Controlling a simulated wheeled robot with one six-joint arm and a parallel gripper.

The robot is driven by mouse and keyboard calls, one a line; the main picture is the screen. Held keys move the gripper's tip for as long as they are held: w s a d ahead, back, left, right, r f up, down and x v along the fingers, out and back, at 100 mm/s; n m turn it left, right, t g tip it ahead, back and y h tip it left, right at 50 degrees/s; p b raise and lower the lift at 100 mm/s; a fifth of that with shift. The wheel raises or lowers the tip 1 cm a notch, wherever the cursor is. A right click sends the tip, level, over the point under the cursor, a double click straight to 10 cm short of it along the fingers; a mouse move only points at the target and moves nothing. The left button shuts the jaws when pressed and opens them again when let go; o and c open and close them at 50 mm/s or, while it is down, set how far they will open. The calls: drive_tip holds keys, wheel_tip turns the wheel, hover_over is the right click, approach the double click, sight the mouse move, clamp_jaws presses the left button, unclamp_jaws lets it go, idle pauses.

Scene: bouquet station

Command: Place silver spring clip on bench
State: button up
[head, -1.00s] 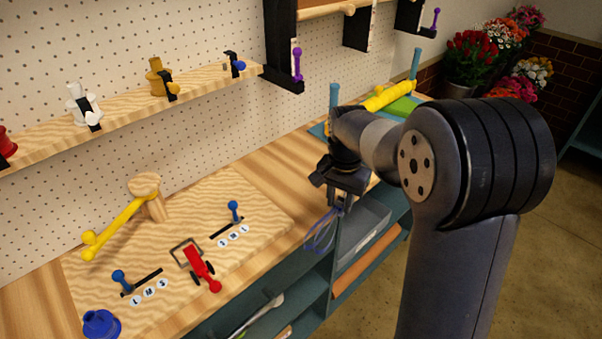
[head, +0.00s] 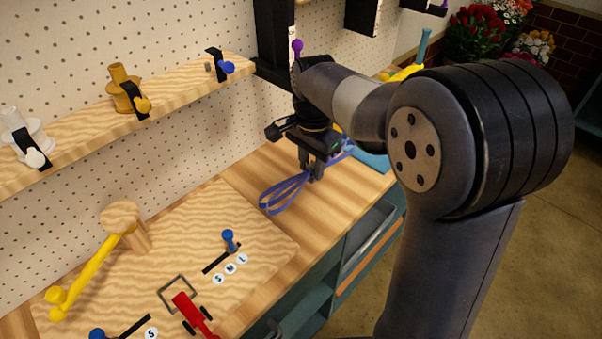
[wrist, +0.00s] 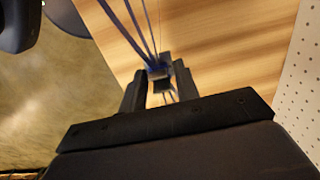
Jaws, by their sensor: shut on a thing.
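My gripper (head: 312,172) is over the wooden bench top (head: 345,193), pointing down. Long blue loops (head: 284,192) extend from the fingers to the left in the head view, and a bluish strand shows on the other side. In the wrist view the blue strands (wrist: 128,28) run up from between the fingers (wrist: 158,72). I cannot tell whether the loops touch the bench.
A pegboard shelf (head: 75,140) is behind.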

sight(312, 174)
drive_tip(key=f, duration=0.4)
drive_tip(key=shift+s+f, duration=0.2)
drive_tip(key=shift+s, duration=0.05)
drive_tip(key=shift+f, duration=2.05)
drive_tip(key=shift+f, duration=0.25)
drive_tip(key=o, duration=1)
drive_tip(key=shift+r, duration=0.1)
drive_tip(key=shift+c, duration=0.2)
wheel_tip(312, 174, up, 12)
drive_tip(key=shift+r, duration=0.15)
